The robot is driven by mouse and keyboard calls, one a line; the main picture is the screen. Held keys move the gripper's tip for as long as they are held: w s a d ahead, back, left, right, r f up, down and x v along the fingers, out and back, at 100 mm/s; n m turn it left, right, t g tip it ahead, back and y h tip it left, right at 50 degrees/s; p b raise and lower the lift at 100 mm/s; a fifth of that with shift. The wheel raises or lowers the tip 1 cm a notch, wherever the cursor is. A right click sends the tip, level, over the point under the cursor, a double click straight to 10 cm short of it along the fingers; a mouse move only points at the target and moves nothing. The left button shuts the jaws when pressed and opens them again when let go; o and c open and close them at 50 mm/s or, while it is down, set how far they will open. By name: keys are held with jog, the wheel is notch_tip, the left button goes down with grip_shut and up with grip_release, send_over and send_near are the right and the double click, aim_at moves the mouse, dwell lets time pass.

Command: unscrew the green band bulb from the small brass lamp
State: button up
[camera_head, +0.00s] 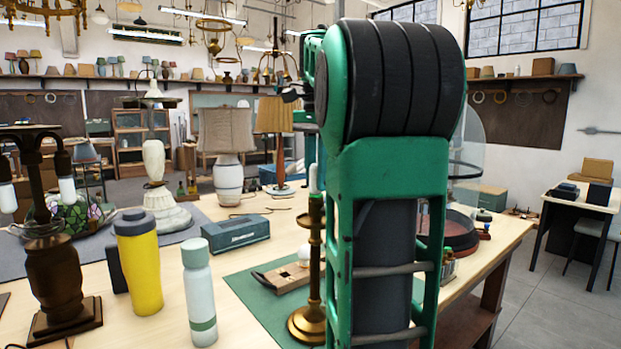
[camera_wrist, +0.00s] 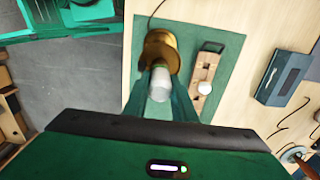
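The small brass lamp (camera_head: 309,260) stands upright on a green mat, partly covered by my arm in the head view. Its pale bulb (camera_head: 314,180) sits at its top. In the wrist view the brass lamp (camera_wrist: 160,46) is seen from above, with the white bulb (camera_wrist: 160,84) pointing toward the camera and a green band near its lower end. The two green fingers of my gripper (camera_wrist: 162,96) lie on either side of the bulb, very close to it. I cannot tell whether they touch it. In the head view my arm hides the gripper.
A blue-grey box (camera_head: 236,233), a yellow bottle (camera_head: 140,265) and a pale bottle (camera_head: 198,295) stand to the left. A red-brown round tray (camera_head: 460,235) is to the right.

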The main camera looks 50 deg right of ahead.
jog(key=shift+o, duration=0.5)
jog(key=shift+c, duration=0.4)
jog(key=n, duration=0.4)
jog(key=shift+n, duration=0.3)
jog(key=n, duration=0.3)
jog(key=shift+n, duration=0.3)
jog(key=n, duration=0.4)
jog(key=shift+w, duration=0.1)
jog(key=n, duration=0.4)
